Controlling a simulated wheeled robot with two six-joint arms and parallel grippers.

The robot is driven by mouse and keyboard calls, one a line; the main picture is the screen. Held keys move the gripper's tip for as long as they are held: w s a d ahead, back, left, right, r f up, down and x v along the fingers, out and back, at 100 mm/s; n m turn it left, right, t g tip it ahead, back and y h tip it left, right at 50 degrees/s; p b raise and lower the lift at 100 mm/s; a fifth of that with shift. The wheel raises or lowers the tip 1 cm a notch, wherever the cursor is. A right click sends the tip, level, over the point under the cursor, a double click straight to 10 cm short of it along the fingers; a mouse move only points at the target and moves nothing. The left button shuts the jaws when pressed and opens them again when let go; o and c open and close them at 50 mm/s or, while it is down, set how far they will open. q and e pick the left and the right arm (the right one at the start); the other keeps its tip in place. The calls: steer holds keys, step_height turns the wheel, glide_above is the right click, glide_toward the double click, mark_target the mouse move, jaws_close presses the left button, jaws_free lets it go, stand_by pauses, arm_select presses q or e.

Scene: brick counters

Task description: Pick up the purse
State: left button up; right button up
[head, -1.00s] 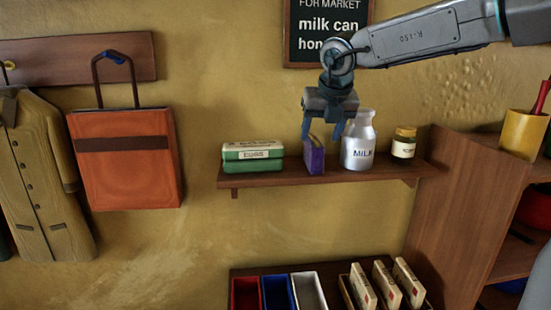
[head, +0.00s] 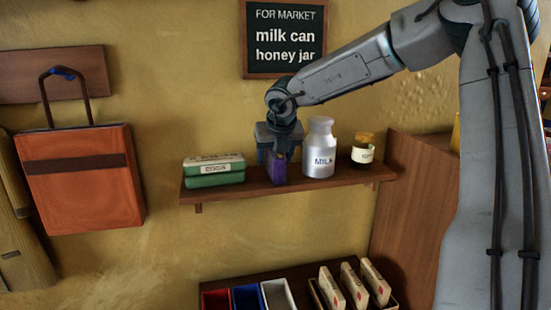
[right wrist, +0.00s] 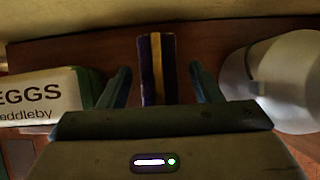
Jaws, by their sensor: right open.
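The purse (head: 278,171) is a small upright purple block-like thing on the wall shelf, between the green egg box and the milk can. In the right wrist view the purse (right wrist: 158,70) shows a yellow stripe down its middle. My right gripper (head: 277,160) is open at the purse, coming from above. In the right wrist view its two fingers stand one on each side of the purse, with a gap on both sides. My left gripper is not in view.
The egg box (head: 214,179) is close on the left and the milk can (head: 319,152) close on the right. A honey jar (head: 363,150) stands farther right on the shelf (head: 340,178). An orange bag (head: 80,190) hangs at left. Bins and cartons are below.

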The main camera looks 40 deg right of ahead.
steer(key=shift+w+d+f, duration=0.15)
steer(key=shift+w+f, duration=0.1)
steer(key=shift+f, duration=0.05)
steer(key=shift+s+r, duration=0.1)
steer(key=shift+s, duration=0.05)
steer(key=c, duration=1.1)
